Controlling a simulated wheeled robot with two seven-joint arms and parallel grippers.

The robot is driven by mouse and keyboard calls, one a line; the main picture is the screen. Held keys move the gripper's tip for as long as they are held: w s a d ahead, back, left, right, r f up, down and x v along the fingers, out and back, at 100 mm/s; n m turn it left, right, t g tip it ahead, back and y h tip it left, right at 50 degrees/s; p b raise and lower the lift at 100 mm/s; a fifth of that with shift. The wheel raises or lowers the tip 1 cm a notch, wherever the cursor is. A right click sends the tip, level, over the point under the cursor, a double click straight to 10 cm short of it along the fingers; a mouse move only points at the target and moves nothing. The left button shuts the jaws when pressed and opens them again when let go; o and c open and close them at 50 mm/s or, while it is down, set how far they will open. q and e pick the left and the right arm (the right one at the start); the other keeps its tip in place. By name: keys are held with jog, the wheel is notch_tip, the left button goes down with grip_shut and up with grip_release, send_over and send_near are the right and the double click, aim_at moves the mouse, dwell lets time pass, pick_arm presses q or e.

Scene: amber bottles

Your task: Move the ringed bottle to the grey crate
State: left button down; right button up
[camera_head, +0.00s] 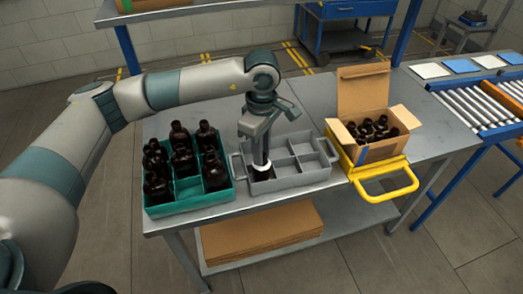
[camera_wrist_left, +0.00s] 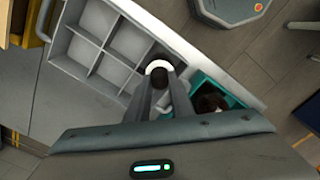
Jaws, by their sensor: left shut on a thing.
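The ringed bottle, with a white ring (camera_head: 261,166) at its neck, is at the near left compartment of the grey crate (camera_head: 300,181). My left gripper (camera_head: 261,155) points down and is shut on it from above. In the left wrist view the white ring (camera_wrist_left: 158,66) and dark neck show between the fingers, at the crate's corner (camera_wrist_left: 122,73). The bottle's lower body is mostly hidden, so I cannot tell whether it touches the crate floor. The crate's other visible compartments look empty. My right gripper is not in view.
A teal crate (camera_head: 190,208) with several dark bottles stands close on the left. On the right a cardboard box (camera_head: 378,153) of bottles sits on a yellow-handled carrier (camera_head: 388,187). The table (camera_head: 425,130) is bare at the right. A roller conveyor (camera_head: 490,103) lies beyond.

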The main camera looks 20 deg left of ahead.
pick_arm(q)
jog(key=shift+f+b, duration=0.75)
jog(key=shift+b, duration=0.05)
